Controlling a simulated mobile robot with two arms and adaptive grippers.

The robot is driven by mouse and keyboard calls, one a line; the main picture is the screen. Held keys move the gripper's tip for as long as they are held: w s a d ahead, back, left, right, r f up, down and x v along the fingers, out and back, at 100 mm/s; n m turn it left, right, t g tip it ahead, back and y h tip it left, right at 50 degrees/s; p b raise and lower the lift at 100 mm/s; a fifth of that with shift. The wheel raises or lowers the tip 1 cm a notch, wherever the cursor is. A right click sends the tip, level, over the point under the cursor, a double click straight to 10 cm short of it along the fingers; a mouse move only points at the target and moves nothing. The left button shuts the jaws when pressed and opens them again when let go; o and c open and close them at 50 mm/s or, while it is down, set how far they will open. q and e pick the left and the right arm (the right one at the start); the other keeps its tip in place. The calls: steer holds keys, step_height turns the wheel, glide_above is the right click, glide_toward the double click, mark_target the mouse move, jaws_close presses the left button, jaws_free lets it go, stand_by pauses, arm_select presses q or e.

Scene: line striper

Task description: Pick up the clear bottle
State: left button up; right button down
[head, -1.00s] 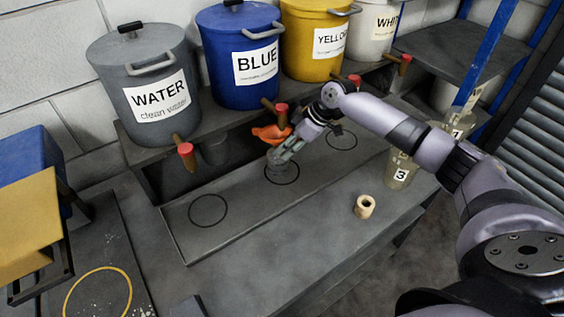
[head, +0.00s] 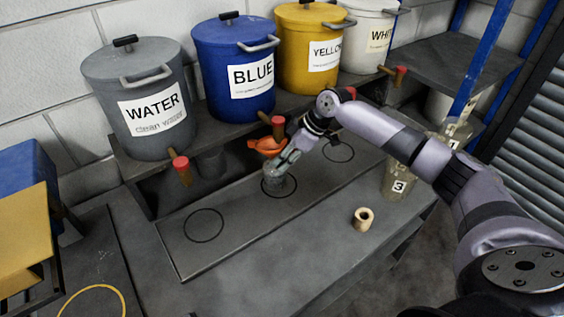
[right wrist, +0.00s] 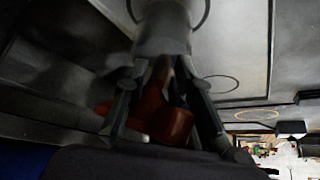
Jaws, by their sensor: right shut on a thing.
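The clear bottle (head: 277,186) looks like a small, greyish see-through vessel. It stands within the middle black ring on the grey bench strip in the head view. My right gripper (head: 282,167) comes down from the upper right and is shut on its upper part. In the right wrist view, the fingers (right wrist: 165,75) close around a grey, see-through shape that looks like the bottle (right wrist: 165,28). Whether its base touches the bench cannot be told. My left gripper is not in view.
An orange funnel-like piece (head: 267,146) is close beside my gripper, under the blue bucket (head: 236,95). Grey, yellow and white buckets with taps line the shelf. A tan roll (head: 363,217) and a clear container marked 3 (head: 396,180) stand to the right. The left ring is empty.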

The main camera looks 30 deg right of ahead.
steer(key=s+d+b, duration=0.2)
steer(key=s+b, duration=0.3)
steer(key=s, duration=1.2)
steer(key=shift+s+d+r+b, duration=0.2)
steer(key=shift+d+r+b, duration=0.1)
steer(key=shift+b, duration=0.05)
